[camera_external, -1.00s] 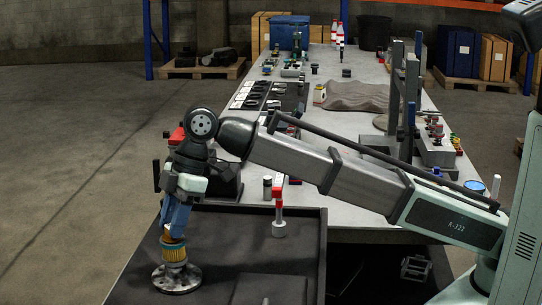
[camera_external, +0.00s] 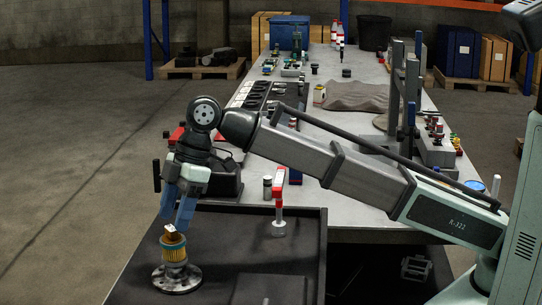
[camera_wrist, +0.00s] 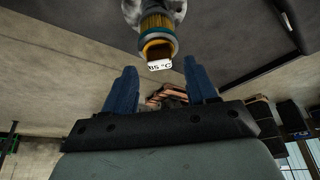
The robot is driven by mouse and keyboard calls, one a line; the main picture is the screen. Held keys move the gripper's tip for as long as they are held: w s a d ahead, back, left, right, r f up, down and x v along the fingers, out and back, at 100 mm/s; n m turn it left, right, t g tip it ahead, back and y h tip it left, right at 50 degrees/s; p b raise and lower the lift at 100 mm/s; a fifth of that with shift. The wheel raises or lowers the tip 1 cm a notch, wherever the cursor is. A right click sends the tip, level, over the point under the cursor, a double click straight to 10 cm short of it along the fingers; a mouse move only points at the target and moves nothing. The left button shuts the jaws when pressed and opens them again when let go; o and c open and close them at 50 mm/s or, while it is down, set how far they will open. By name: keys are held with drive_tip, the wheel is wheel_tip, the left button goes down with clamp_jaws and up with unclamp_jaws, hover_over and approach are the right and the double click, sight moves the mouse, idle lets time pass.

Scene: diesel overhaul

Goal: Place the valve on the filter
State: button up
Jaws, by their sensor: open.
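The filter (camera_external: 174,250) is a yellow pleated cylinder standing upright on a round grey metal flange. A small valve (camera_external: 170,230) with a pale face sits on top of it. In the wrist view the filter (camera_wrist: 158,25) is at the top, and the valve's white label (camera_wrist: 159,66) reads 85 °C. My gripper (camera_external: 176,220) is above the filter with its blue fingers apart. In the wrist view the open fingers (camera_wrist: 160,72) hold nothing that I can make out. Brownish shapes show between them, but I cannot tell what they are.
The flange (camera_external: 177,280) rests in a dark tray (camera_external: 230,222) at the front. A red-topped part (camera_external: 279,215) stands to the right of the filter. The long grey workbench (camera_external: 345,202) behind carries several parts and a tall grey stand.

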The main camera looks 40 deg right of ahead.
drive_tip(key=v, duration=1)
